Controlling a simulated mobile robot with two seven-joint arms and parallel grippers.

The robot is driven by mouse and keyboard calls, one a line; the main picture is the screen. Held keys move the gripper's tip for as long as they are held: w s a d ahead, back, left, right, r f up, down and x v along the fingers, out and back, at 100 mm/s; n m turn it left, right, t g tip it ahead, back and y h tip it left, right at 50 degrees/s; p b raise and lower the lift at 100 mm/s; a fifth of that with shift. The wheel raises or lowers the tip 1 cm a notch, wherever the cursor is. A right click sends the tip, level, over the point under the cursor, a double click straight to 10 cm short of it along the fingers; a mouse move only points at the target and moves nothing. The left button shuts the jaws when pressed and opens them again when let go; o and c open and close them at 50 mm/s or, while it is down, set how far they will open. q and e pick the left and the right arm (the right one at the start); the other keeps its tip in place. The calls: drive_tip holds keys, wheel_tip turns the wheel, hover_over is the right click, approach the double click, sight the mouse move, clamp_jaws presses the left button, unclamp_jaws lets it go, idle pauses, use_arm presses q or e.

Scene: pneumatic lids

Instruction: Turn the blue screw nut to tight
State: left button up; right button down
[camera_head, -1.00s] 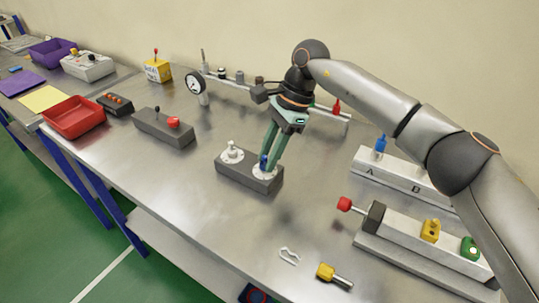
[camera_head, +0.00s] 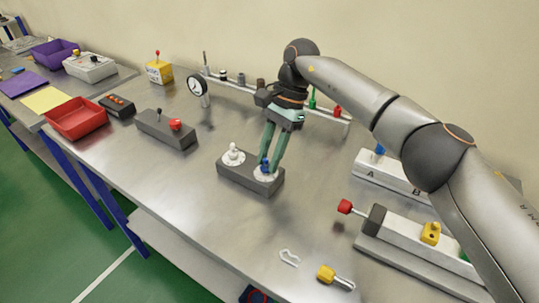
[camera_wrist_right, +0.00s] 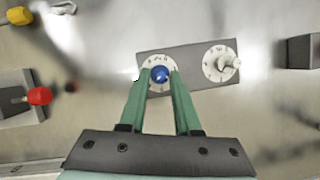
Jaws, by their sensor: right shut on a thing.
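The blue screw nut (camera_head: 264,163) sits on a white marked dial at the right end of a dark grey block (camera_head: 222,173). My right gripper (camera_head: 269,168) reaches down to it from above, its green fingers on either side of the nut and shut on it. In the right wrist view the blue nut (camera_wrist_right: 159,74) lies between the fingertips of my right gripper (camera_wrist_right: 159,79), in front of the dial. The dial's markings are partly hidden by the fingers. A white knob on a second dial (camera_wrist_right: 220,64) is on the same block. My left gripper is not in view.
A grey box with a red button (camera_head: 176,125) stands to the left of the block. A red-tipped fixture (camera_head: 345,206) is at the right. A clip (camera_head: 289,257) and a yellow-ended part (camera_head: 327,275) lie near the front edge. Bare table surrounds the block.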

drive_tip(key=c, duration=0.6)
unclamp_jaws()
drive_tip(key=shift+r, duration=0.1)
drive_tip(key=p+v, duration=0.1)
drive_tip(key=v, duration=0.6)
drive_tip(key=shift+d+r, duration=0.1)
drive_tip(key=shift+r, duration=0.05)
drive_tip(key=shift+w, duration=0.1)
